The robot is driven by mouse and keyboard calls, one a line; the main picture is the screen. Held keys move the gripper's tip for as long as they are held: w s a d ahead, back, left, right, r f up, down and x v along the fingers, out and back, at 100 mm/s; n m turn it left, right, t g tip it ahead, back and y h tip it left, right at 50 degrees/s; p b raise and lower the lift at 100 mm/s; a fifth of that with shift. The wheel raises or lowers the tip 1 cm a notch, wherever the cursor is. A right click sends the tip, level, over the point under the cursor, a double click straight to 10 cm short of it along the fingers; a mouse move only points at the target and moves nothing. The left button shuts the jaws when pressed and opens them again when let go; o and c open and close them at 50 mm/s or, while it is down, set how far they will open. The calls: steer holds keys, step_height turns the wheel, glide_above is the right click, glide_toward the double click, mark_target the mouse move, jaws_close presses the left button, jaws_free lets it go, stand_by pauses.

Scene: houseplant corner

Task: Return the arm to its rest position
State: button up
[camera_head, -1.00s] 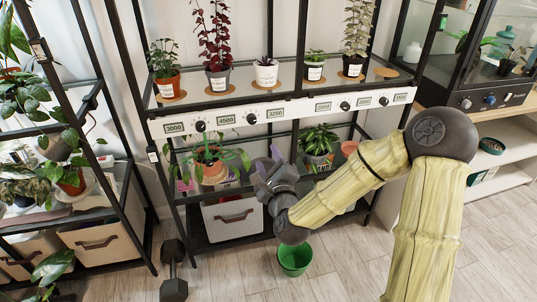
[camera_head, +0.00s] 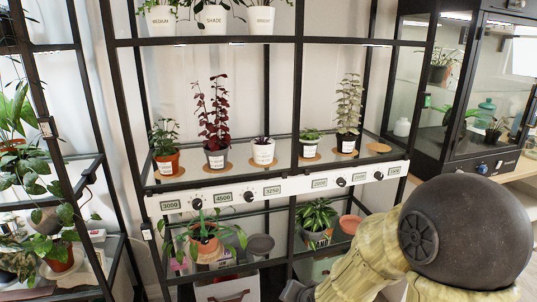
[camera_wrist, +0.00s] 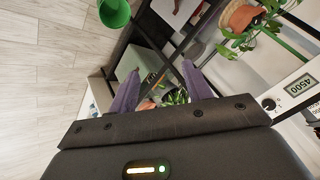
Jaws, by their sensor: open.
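My gripper (camera_wrist: 160,84) shows in the wrist view with its two purple fingers spread apart and nothing between them. In the head view only a dark part of my gripper shows at the bottom edge, in front of the plant rack's lower part; its fingers are out of sight there. My arm (camera_head: 465,235) is bent, with its round dark elbow large at the lower right and a yellow-green link running down to the left. A green pot (camera_wrist: 115,12) stands on the floor at the top of the wrist view, apart from my fingers.
The black plant rack (camera_head: 118,90) stands ahead, with potted plants on its shelves and a white panel of labels and knobs (camera_head: 285,186). A terracotta pot plant (camera_head: 203,238) is on the lower shelf. A glass cabinet (camera_head: 480,90) stands right. Wooden floor (camera_wrist: 45,60) is clear at left.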

steer(key=s+d+r+n+g+h, duration=0.25)
steer(key=s+d+n+g, duration=0.25)
steer(key=s+d, duration=0.5)
steer(key=w+p+v, duration=0.2)
steer(key=p+v, duration=1.3)
steer(key=w+a+r+p+v, duration=0.1)
steer(key=w+p+v, duration=0.2)
steer(key=p+v, duration=1.2)
steer(key=shift+r+p, duration=0.25)
steer(key=shift+p, duration=0.5)
steer(key=shift+s, duration=0.1)
steer(key=shift+c, duration=0.4)
